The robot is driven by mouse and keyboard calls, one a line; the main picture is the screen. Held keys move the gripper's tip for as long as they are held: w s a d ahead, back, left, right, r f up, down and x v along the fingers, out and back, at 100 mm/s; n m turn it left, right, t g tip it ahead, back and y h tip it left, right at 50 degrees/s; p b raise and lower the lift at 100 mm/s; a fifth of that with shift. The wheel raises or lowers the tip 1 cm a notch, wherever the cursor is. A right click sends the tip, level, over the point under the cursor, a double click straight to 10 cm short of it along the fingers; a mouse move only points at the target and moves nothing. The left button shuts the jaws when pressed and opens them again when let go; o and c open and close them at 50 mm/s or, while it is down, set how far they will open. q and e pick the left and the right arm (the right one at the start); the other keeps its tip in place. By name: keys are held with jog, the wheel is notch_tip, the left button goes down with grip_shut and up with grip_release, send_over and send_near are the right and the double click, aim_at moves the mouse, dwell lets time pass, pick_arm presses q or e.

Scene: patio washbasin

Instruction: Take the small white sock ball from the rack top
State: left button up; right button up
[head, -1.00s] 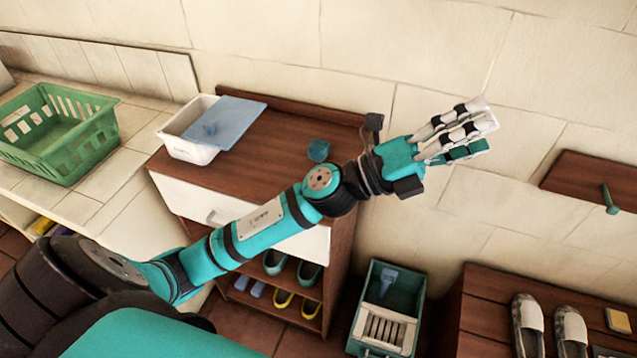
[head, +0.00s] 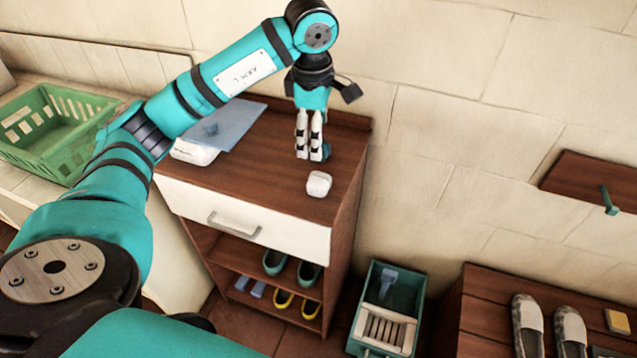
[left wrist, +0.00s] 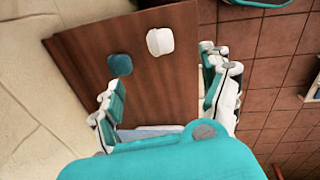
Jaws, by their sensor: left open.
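The small white sock ball (head: 319,184) sits on the brown rack top (head: 262,185), near its right front part. It also shows in the left wrist view (left wrist: 160,41), beyond the fingertips. My left gripper (head: 310,156) points down above the rack top, a little behind the sock ball in the head view. In the left wrist view my left gripper (left wrist: 165,95) has its fingers spread wide with nothing between them. The fingers are apart from the sock ball. My right gripper is in no view.
A teal object (left wrist: 120,65) lies on the rack top beside the sock ball. A green basket (head: 52,160) is further left. Shoes fill shelves below.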

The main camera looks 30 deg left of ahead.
pick_arm(q)
jog(key=p, duration=0.3)
send_near(318, 179)
jog(key=f, duration=0.5)
jog(key=shift+w+a+f, duration=0.15)
jog(key=shift+w+f, duration=0.05)
jog(key=shift+w, duration=0.1)
jog(key=shift+f+p, duration=0.3)
jog(key=shift+f, duration=0.25)
jog(key=f, duration=0.1)
jog(key=f+p, duration=0.1)
jog(key=f, duration=0.1)
jog(key=shift+w+a+f+p, duration=0.1)
jog(key=shift+w+f+p, duration=0.1)
jog(key=shift+f+p, duration=0.1)
jog(key=shift+f, duration=0.4)
jog(key=shift+c, duration=0.4)
jog(key=c, duration=1.1)
jog(key=shift+r, duration=0.1)
